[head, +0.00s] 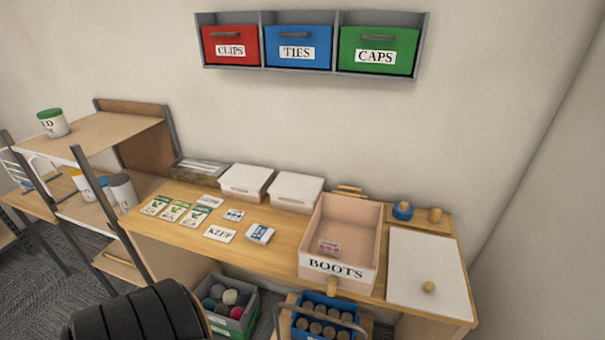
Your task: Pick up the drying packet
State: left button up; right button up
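A small white packet with blue print (233,215) lies flat on the wooden bench top, near its middle. It may be the drying packet, but its print is too small to read. A white and blue-grey box or packet (260,233) lies to its right and nearer, beside a white card marked KEEP (219,234). A small packet with reddish print (329,248) lies inside the open box marked BOOTS (336,268). Neither of my grippers shows in the head view.
Several green-and-white seed-like packets (174,211) lie left on the bench (280,255). Two white lidded boxes (246,181) (295,192) stand behind. A white panel with a knob (425,265) is at right. Red, blue and green bins (297,46) hang on the wall.

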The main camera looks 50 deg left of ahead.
aim_at(259, 233)
jog(key=u, duration=1.8)
